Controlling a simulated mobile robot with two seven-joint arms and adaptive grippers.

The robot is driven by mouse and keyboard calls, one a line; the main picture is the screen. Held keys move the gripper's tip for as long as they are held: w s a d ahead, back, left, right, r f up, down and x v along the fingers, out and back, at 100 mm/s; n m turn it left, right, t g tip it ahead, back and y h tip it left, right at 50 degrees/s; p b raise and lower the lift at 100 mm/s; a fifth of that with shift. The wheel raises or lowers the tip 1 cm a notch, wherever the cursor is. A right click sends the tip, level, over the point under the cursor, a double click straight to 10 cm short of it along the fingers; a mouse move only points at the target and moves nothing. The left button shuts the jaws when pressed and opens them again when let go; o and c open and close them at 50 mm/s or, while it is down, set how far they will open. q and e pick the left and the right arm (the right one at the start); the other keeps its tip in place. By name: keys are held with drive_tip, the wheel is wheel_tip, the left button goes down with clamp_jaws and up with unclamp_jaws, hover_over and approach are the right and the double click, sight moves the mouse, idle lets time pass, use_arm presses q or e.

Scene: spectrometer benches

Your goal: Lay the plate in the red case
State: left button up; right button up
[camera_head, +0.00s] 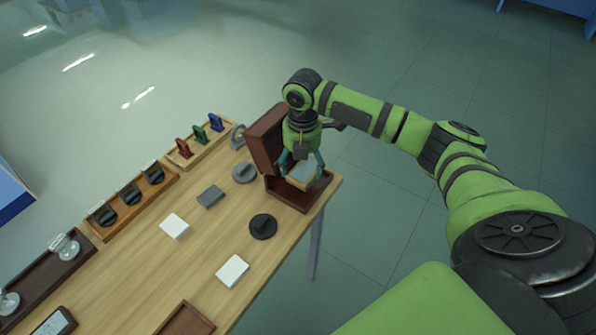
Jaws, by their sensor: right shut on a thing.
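The red case (268,141) stands open at the far right corner of the wooden table, its lid upright and its low tray part facing up. My right gripper (302,171) points down over the tray part of the case. Its teal fingers are shut on the plate (303,174), which looks grey-blue on top with a tan edge. The plate is over or inside the case; I cannot tell whether it touches the bottom. My left gripper is not in view.
On the table (200,255) lie white blocks (232,270), a grey block (210,196), a black disc (263,226) and a grey round piece (244,173). Wooden racks (136,210) line the far left edge. A brown tray (186,320) is at the front.

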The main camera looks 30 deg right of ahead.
sight(298, 174)
drive_tip(key=shift+w+a+f, duration=0.2)
drive_tip(key=shift+w+f, duration=0.15)
drive_tip(key=shift+w, duration=0.25)
drive_tip(key=shift+f+p, duration=0.35)
drive_tip(key=shift+f, duration=1.7)
drive_tip(key=o, duration=1)
drive_tip(key=shift+f, duration=0.15)
wheel_tip(298, 174, up, 12)
drive_tip(key=shift+s+r+b, duration=0.1)
drive_tip(key=shift+r+b, duration=0.1)
drive_tip(key=shift+b, duration=0.25)
